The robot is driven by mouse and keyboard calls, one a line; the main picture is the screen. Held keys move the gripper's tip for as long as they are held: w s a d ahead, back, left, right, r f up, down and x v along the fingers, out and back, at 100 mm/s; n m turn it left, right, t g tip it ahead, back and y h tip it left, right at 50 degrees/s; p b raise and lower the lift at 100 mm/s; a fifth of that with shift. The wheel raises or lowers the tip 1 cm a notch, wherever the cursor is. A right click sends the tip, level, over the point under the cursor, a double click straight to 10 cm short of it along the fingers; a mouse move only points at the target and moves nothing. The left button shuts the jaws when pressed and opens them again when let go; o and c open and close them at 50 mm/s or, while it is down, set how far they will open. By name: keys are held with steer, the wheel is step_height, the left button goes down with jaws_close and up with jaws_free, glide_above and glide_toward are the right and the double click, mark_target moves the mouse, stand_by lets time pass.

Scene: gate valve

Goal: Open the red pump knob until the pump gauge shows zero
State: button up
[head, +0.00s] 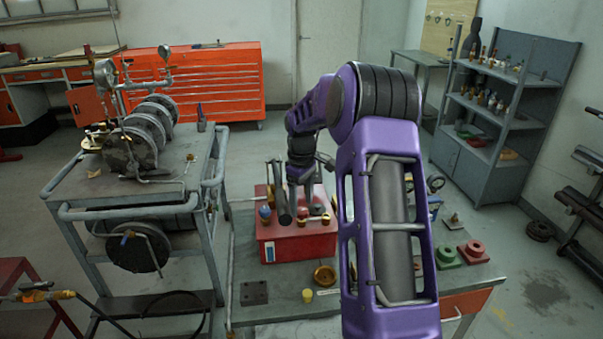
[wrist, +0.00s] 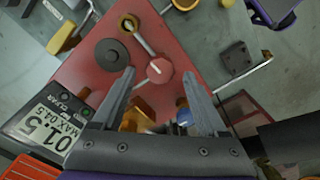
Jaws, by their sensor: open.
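The red pump body (wrist: 100,80) fills the middle of the wrist view; the red pump (head: 296,245) also shows on the bench in the head view. The round red knob (wrist: 160,70) has a pale mark on its top. My gripper (wrist: 158,73) is open, with one finger on each side of the knob in the picture. I cannot tell whether the fingers are level with the knob or touch it. The digital gauge (wrist: 45,118), seen tilted, appears to read 01.5, with a smaller MAX line. In the head view my gripper (head: 293,208) is above the pump, partly hidden by my arm.
A blue knob (wrist: 183,112) and a brass fitting (wrist: 148,112) lie between my fingers, nearer the palm. A dark round cap (wrist: 111,54) sits on the pump. The bench also holds a brass dish (head: 324,275) and green and red blocks (head: 473,251). A pipe cart (head: 140,190) stands left.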

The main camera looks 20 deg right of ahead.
mark_target(302, 210)
step_height(302, 210, up, 16)
stand_by(0.3)
stand_by(0.3)
